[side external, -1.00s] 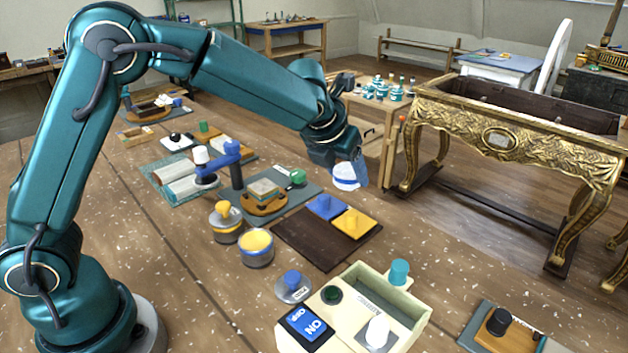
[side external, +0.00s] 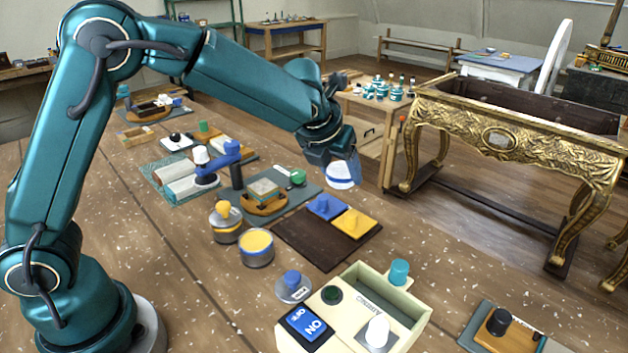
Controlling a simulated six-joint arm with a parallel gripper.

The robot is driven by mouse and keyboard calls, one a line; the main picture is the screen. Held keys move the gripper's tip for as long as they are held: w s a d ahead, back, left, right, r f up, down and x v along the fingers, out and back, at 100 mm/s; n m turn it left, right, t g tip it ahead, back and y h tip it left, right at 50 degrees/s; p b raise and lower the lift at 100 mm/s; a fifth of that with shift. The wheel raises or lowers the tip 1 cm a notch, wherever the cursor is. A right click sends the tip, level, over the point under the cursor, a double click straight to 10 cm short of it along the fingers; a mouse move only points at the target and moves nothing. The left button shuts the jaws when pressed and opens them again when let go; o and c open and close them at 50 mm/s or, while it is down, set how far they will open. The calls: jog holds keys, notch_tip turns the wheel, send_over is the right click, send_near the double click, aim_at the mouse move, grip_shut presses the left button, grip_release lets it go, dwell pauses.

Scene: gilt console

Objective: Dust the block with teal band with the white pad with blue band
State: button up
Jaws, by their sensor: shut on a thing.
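My gripper (side external: 338,158) is shut on the white pad with blue band (side external: 340,176), a round white pad with a blue stripe, and holds it in the air beyond the blue and yellow squares. A small pale block (side external: 263,188) sits in a wooden cradle (side external: 265,205) on a grey-green mat (side external: 293,203), to the left of and below the pad in the picture. It may be the block with teal band, but its band is too small to make out. The pad is apart from this block.
A blue post clamp (side external: 236,175) and a green-ended tool (side external: 297,177) flank the cradle. A dark board (side external: 318,249) bears blue and yellow knobbed squares. Jars (side external: 257,250) and a cream switch box (side external: 358,300) stand nearer. A gilt console (side external: 515,140) stands at right.

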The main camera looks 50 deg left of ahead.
jog(key=s+a+r+n+g+y, duration=0.1)
jog(key=a+n, duration=0.3)
jog(key=a, duration=0.5)
jog(key=s+a+n+g+y, duration=0.1)
jog(key=s+a+n, duration=0.3)
jog(key=a, duration=0.5)
jog(key=shift+s+r+g+y, duration=0.35)
jog(key=shift+g+y, duration=0.05)
jog(key=shift+y, duration=0.4)
